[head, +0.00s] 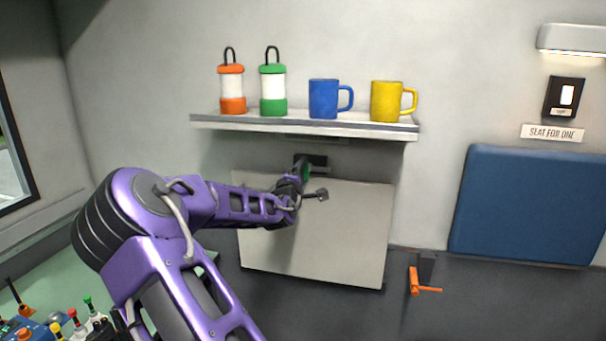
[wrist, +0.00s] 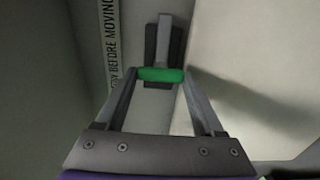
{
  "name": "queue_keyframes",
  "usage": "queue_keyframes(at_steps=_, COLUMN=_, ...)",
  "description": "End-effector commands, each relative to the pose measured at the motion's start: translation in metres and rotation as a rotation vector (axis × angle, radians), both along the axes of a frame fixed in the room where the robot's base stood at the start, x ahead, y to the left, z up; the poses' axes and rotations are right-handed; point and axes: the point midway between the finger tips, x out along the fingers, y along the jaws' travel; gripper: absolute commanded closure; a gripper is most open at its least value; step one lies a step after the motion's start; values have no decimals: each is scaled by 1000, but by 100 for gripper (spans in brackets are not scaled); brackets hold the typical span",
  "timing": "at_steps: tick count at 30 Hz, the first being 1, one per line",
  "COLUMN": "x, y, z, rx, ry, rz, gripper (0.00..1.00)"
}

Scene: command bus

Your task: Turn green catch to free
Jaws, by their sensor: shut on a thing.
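The green catch (wrist: 161,75) is a short green bar on a grey metal arm with a dark backing plate (wrist: 150,45), seen in the wrist view. My gripper (wrist: 160,78) is shut on the green bar, one finger at each end.
A shelf (head: 300,124) just above my gripper holds an orange lantern (head: 232,88), a green lantern (head: 272,88), a blue mug (head: 323,99) and a yellow mug (head: 386,101). An orange handle (head: 414,282) and a blue seat pad (head: 525,205) are at the right.

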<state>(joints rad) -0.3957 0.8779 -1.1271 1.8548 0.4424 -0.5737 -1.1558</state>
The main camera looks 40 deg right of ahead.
Motion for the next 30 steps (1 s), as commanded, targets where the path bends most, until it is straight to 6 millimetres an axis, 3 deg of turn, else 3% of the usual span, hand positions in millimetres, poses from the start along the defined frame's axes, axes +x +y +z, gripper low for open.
queue_keyframes(at_steps=14, x=0, y=0, z=0, rx=-11, ry=12, rz=1, gripper=86)
queue_keyframes(at_steps=15, x=0, y=0, z=0, rx=-11, ry=12, rz=1, gripper=26)
queue_keyframes(at_steps=19, x=0, y=0, z=0, rx=-10, ry=11, rz=1, gripper=3)
queue_keyframes(at_steps=30, x=-4, y=5, z=0, rx=-8, ry=11, rz=1, gripper=0)
